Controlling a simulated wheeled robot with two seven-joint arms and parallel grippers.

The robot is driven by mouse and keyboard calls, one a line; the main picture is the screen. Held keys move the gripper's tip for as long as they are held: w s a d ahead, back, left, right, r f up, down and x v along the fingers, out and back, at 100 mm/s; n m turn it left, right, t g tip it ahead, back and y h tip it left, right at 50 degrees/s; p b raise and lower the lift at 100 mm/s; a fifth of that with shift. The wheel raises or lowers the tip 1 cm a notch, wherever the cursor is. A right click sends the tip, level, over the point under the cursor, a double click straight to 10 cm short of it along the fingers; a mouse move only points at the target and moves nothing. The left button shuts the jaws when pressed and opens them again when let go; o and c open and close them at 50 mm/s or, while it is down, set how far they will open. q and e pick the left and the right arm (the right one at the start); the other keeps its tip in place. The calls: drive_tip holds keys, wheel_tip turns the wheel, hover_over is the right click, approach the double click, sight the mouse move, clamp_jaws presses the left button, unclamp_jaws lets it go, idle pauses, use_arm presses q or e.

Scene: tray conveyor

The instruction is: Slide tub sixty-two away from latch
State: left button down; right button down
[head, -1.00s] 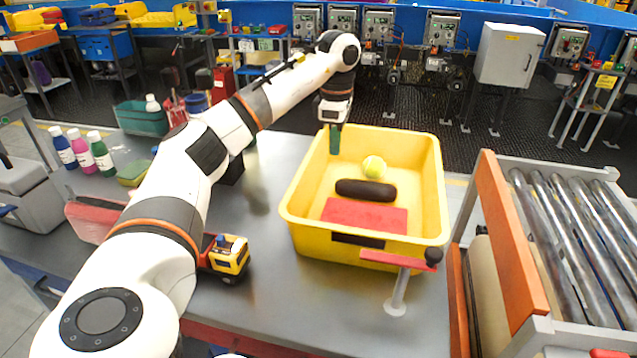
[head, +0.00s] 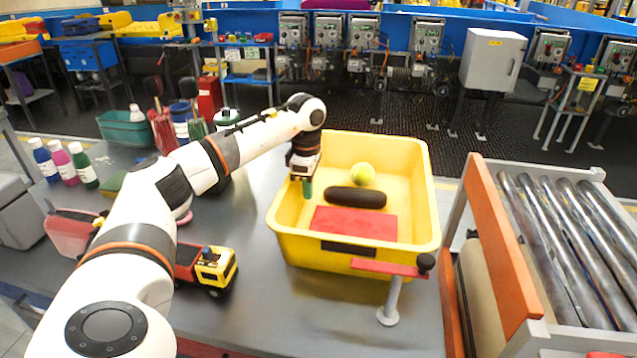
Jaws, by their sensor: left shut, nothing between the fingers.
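The yellow tub (head: 432,200) stands upright on the grey table. A dark label on its front face is too small to read. Inside lie a tennis ball (head: 363,174), a dark brown roll (head: 355,197) and a red block (head: 352,223). The latch, a red bar (head: 385,267) with a black knob on a grey post, stands at the tub's front right. The bar overlaps the tub's lower front; I cannot tell whether they touch. My left gripper (head: 306,190) is shut and empty, pointing down at the tub's left side, apparently just inside the left wall. My right gripper is not in view.
A toy truck (head: 214,269) sits left of the tub, near my left arm. Several bottles (head: 84,165) and a green bin (head: 124,127) stand at the far left. A roller conveyor (head: 575,250) with an orange side board (head: 503,245) lies to the right.

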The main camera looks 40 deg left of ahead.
use_arm(q)
drive_tip(key=shift+s+a+f, duration=0.1)
drive_tip(key=shift+a, duration=0.15)
